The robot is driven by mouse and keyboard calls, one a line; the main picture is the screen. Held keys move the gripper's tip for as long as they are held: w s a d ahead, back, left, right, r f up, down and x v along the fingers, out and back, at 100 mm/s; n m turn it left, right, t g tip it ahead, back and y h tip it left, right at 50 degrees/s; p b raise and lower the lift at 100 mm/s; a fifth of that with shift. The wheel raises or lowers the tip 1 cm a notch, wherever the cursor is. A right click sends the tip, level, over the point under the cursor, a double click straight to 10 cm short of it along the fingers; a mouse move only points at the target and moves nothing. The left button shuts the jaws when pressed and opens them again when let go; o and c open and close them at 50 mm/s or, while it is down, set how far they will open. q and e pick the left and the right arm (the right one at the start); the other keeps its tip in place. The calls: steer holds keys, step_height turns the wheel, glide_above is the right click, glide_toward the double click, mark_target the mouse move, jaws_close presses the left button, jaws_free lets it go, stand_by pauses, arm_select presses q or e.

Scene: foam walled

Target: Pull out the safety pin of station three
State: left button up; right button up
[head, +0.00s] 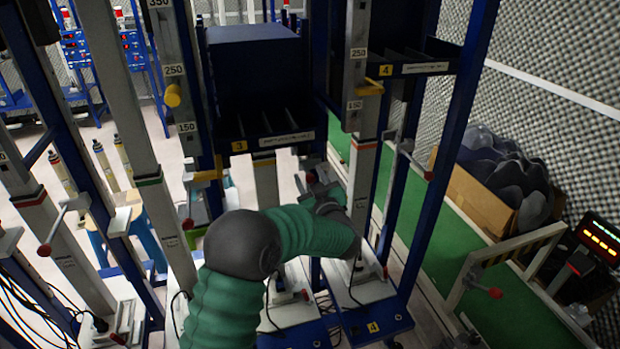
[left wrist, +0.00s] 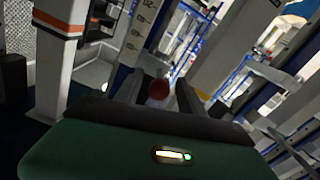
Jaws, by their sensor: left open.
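My left gripper (head: 322,185) is at the end of my green arm, beside the white post of station four, right of and below the yellow "3" label (head: 239,146). In the left wrist view its two dark fingers (left wrist: 160,92) are open. A red ball knob (left wrist: 158,89) on a pale stem shows between them; I cannot tell whether they touch it. A yellow knob (head: 172,95) is on the scaled post left of the "3" label. I cannot tell which part is station three's safety pin. My right gripper is not in view.
Station four's post (head: 355,100) carries another yellow knob (head: 368,87). A lever with a red ball (head: 187,224) stands out at the left post. Blue uprights (head: 448,130) stand close around my arm. A cardboard box (head: 475,195) and a lit display (head: 598,238) are at the right.

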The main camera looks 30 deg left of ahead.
arm_select(q)
jaws_close()
steer(key=shift+s+d, duration=0.1)
steer(key=shift+d, duration=0.05)
stand_by(1.2)
